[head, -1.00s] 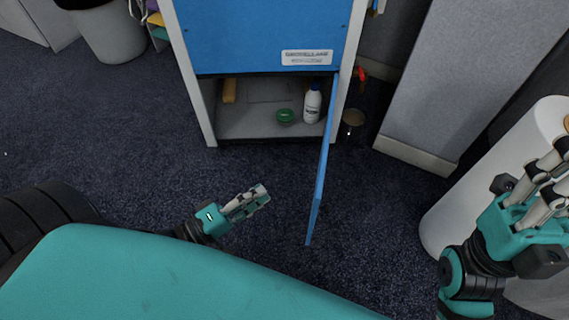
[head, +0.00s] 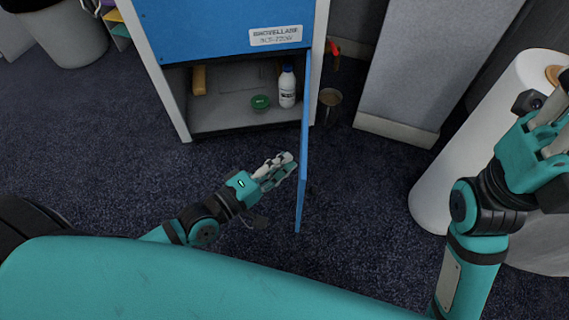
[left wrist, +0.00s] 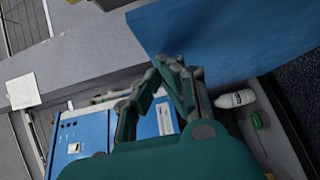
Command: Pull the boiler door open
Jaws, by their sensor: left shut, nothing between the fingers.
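The boiler (head: 215,35) is a blue and white cabinet at the top of the head view. Its lower blue door (head: 304,130) stands swung wide open, seen nearly edge-on and hinged at the compartment's right side. My left gripper (head: 284,166) is shut and empty, just left of the door, on its inner side. I cannot tell whether the fingertips touch it. In the left wrist view the shut fingers (left wrist: 172,72) show in front of the blue door panel (left wrist: 230,30). My right gripper (head: 551,118) is raised at the right, away from the door; its opening is unclear.
The open compartment holds a white bottle (head: 288,88), a green-lidded round container (head: 260,102) and a yellowish block (head: 199,80). A cup-like container (head: 329,104) stands right of the boiler. A white cylinder (head: 440,190) and grey partition (head: 425,65) stand right. Dark carpet is clear left.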

